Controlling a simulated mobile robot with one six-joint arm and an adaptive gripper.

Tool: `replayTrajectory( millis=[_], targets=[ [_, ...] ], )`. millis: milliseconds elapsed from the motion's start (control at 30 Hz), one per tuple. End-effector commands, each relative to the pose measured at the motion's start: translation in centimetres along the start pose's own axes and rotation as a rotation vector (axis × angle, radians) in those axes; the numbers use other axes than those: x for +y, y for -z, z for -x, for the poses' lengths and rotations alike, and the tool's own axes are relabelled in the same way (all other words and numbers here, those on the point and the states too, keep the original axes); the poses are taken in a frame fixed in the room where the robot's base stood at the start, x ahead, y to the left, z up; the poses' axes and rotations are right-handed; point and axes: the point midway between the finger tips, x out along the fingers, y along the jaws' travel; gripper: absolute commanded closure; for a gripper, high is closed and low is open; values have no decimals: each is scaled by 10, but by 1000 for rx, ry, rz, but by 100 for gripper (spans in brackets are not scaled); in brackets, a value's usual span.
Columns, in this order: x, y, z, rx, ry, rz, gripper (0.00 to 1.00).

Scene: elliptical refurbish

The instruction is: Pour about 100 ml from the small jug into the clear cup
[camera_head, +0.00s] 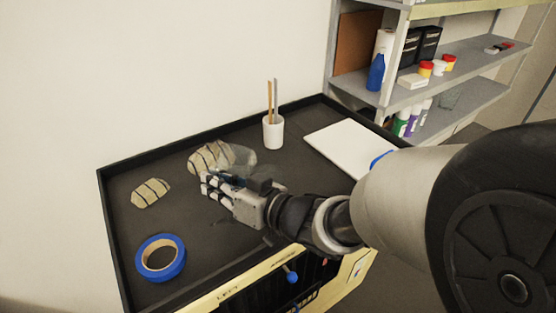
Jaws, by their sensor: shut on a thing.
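My gripper (206,186) reaches in from the right, low over the dark tray top. Its fingers are shut on a see-through vessel that looks like the small jug. A clear, glassy shape (240,154) shows just above and behind the fingers. It is faint, and I cannot tell where the jug ends and whether the clear cup is part of this shape. No liquid can be made out. The clear cup does not show distinctly anywhere else on the tray top.
A striped beige lump (207,156) lies behind the gripper, another (150,193) to its left. A blue tape roll (161,258) lies front left. A white holder with sticks (273,133) and a white board (350,147) are right. The tray top (215,235) has a raised rim. Shelves (465,58) stand behind.

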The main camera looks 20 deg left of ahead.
Motion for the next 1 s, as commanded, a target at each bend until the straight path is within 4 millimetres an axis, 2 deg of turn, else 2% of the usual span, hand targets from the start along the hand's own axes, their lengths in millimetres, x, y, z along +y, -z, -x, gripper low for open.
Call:
replayTrajectory(
  millis=[67, 500, 733, 1000],
  targets=[
    [-3, -9, -7, -35, -27, 71, 100],
    [12, -69, -28, -132, -113, 248, 100],
    [16, -87, -35, -170, -146, 320, 100],
    [18, -94, -38, -188, -162, 351, 100]
  ],
)
